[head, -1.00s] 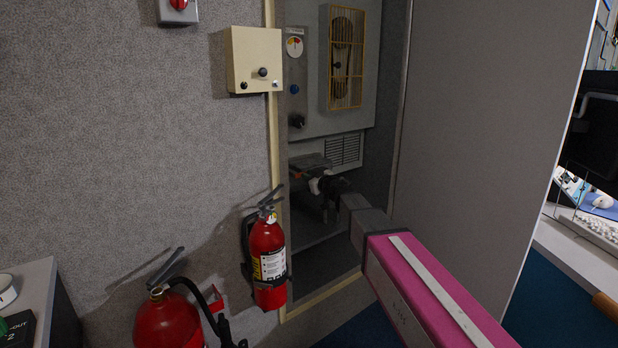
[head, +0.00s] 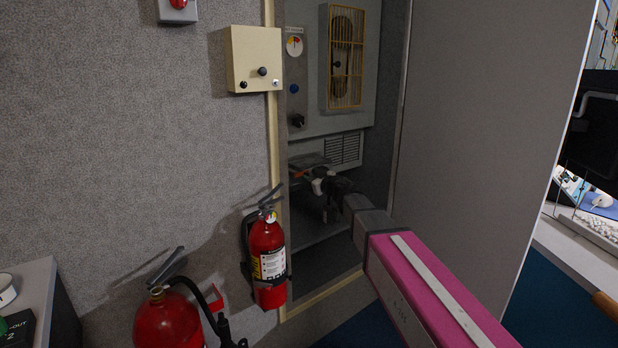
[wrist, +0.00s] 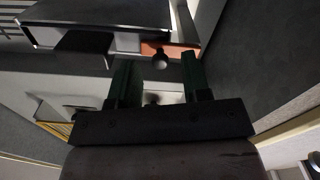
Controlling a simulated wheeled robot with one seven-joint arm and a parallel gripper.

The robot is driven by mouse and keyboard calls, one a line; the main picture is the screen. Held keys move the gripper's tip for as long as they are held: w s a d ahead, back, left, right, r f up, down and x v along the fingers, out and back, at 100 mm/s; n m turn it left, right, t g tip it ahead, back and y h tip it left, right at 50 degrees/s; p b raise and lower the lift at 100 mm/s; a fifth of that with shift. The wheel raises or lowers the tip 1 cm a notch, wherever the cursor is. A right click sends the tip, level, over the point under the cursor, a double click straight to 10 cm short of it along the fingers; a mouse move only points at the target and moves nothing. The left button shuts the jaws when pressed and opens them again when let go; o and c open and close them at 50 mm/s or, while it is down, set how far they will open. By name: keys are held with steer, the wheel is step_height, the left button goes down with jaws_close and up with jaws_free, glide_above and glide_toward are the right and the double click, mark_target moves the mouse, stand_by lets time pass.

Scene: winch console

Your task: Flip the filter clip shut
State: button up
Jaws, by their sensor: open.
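A small orange piece (wrist: 178,50) that looks like the filter clip shows in the wrist view, with a dark round knob (wrist: 160,59) in front of it. It sits at the end of a flat grey lid-like plate (wrist: 100,12). In the head view the orange piece (head: 301,174) is a small spot low in the cabinet recess, left of my gripper. My gripper (wrist: 157,68) is open, its two dark green fingers on either side of the knob in the picture. Nothing is between the fingers that I can tell as held. Contact with the clip cannot be made out.
The recess lies below a grey cabinet with a yellow fan guard (head: 346,58) and a louvred vent (head: 344,149). A cream door frame (head: 273,140) and a red extinguisher (head: 268,262) stand left of my arm. A grey panel (head: 480,130) stands right.

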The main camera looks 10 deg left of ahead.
steer(key=v, duration=0.9)
steer(key=shift+d, duration=0.15)
